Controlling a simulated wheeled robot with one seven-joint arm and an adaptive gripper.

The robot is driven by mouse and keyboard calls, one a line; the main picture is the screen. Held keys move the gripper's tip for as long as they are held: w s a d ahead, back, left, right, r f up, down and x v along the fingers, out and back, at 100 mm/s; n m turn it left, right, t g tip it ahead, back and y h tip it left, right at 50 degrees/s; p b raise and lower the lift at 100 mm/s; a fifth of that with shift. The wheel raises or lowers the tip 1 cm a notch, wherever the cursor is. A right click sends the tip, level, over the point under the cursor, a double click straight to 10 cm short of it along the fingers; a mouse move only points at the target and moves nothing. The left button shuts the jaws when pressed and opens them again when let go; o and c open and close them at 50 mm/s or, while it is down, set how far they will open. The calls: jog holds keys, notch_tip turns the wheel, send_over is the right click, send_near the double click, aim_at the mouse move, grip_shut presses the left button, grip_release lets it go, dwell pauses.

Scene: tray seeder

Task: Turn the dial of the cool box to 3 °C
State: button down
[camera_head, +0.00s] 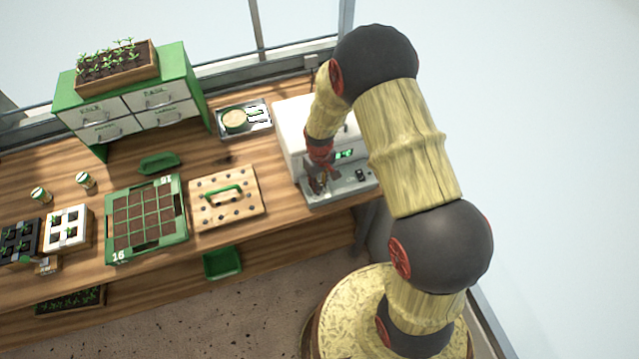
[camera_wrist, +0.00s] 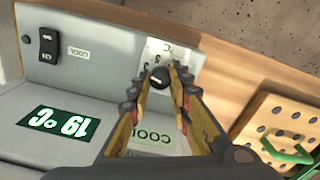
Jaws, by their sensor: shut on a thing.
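The cool box (camera_head: 293,118) is white with a grey front panel and stands at the right end of the bench. In the wrist view its panel (camera_wrist: 105,50) appears turned round. Its green display (camera_wrist: 54,124) seems to read 19 °C; it also shows small in the head view (camera_head: 345,154). The black dial (camera_wrist: 159,77) sits beside a pale scale plate (camera_wrist: 157,52) with figures, partly hidden by my fingers. My gripper (camera_wrist: 163,80) is shut on the dial, with a finger on either side. In the head view my gripper (camera_head: 318,180) is at the panel and hides the dial.
A black rocker switch (camera_wrist: 47,45) is on the same panel. A wooden dibber board (camera_head: 240,212) with a green handle lies left of the box, then a green seed tray (camera_head: 183,235). A scale-like tray (camera_head: 262,118) stands behind.

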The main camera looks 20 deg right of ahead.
dwell(0.4)
jog(key=c, duration=1.6)
grip_release()
jog(key=shift+c, duration=0.2)
jog(key=shift+r, duration=0.15)
notch_tip(320, 180, up, 12)
